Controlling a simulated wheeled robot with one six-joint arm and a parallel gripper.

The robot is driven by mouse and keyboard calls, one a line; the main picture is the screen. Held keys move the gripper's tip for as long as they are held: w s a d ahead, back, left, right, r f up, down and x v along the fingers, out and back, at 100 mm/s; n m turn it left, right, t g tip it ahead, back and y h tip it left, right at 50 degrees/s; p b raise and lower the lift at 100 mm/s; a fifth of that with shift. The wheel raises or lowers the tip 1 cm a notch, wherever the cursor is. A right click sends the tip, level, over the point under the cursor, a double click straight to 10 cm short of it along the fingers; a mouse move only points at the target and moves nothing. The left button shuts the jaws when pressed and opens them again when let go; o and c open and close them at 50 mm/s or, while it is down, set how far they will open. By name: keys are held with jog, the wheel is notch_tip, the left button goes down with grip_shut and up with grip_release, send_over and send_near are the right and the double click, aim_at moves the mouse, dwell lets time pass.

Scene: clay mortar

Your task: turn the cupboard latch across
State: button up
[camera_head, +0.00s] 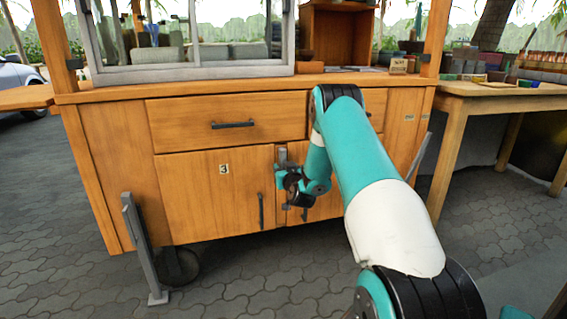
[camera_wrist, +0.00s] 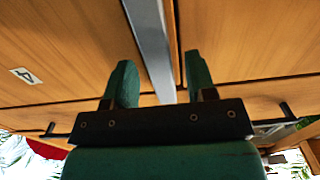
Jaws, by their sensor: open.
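The wooden cupboard (camera_head: 190,190) stands ahead with two lower doors. A grey metal piece, which looks like the latch (camera_head: 283,156), sits by the gap between the doors, partly hidden by my gripper (camera_head: 287,190). In the wrist view a grey metal bar (camera_wrist: 148,35) runs down between the two green fingers of my gripper (camera_wrist: 160,75). The fingers are apart, one on each side of the bar. I cannot tell whether either finger touches it. The bar's lower end is hidden behind the gripper body.
A drawer handle (camera_head: 232,125) and a vertical door handle (camera_head: 261,210) stick out from the cupboard front. A grey post (camera_head: 140,245) stands at its left corner. A side table (camera_head: 470,100) is at the right. Paved ground in front is clear.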

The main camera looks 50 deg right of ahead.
jog(key=shift+w+d, duration=0.35)
jog(key=shift+w, duration=0.2)
jog(key=c, duration=0.9)
